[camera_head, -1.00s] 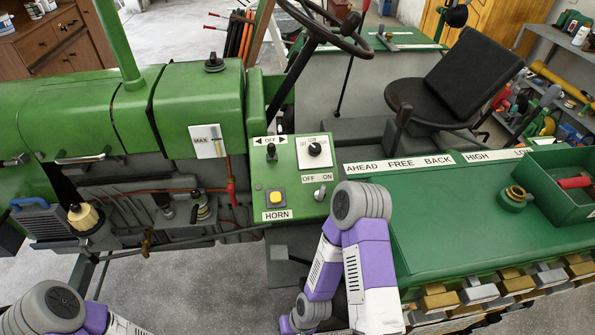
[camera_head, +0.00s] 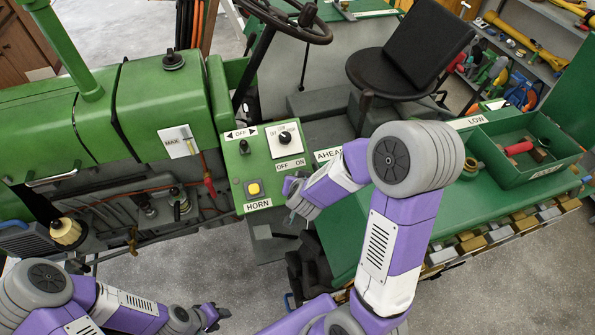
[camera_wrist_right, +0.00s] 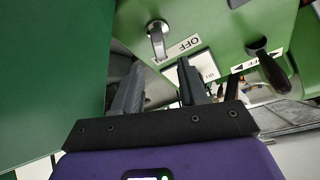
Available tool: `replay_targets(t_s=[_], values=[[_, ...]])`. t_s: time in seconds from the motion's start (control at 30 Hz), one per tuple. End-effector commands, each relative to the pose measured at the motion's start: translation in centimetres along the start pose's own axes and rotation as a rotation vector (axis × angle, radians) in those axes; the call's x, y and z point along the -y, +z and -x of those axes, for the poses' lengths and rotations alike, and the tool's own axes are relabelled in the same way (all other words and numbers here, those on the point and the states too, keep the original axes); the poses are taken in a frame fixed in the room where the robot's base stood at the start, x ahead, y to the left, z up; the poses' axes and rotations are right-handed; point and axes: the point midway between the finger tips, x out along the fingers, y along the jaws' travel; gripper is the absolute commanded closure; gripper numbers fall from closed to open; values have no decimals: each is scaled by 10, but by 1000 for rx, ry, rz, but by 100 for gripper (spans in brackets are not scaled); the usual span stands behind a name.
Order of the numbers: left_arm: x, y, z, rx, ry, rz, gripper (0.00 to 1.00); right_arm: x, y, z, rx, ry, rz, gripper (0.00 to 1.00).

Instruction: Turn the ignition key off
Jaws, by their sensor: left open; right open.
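The green control panel (camera_head: 259,150) shows in the head view, with an OFF ON label (camera_head: 290,164) above the spot where the key sat a second ago. My right gripper (camera_head: 293,187) now covers that spot, so the key is hidden there. In the right wrist view the silver key (camera_wrist_right: 158,38) sticks out of the panel beside the OFF label (camera_wrist_right: 181,47). My right gripper's two dark fingers (camera_wrist_right: 162,80) are open and empty, pointing toward the key and apart from it. My left gripper (camera_head: 216,315) is open and empty, low over the floor.
The panel also carries a selector knob (camera_head: 285,139), a small black lever (camera_head: 244,147) and a yellow HORN button (camera_head: 254,189). A green tray (camera_head: 525,178) stands on the green fender to the right. The steering wheel (camera_head: 300,18) is above the panel.

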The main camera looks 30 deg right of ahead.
Motion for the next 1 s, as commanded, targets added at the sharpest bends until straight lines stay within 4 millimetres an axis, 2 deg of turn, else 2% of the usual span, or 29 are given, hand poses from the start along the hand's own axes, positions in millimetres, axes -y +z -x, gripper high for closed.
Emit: replay_targets(t_s=[0.5, 0.87, 1.0], values=[[3, 0, -8, 1, 0, 0, 57, -1, -1, -67, -2, 3, -3, 57], [3, 0, -8, 0, 0, 0, 57, -1, -1, -74, -3, 2, -3, 57], [3, 0, -8, 0, 0, 0, 57, -1, -1, -74, -3, 2, -2, 76]])
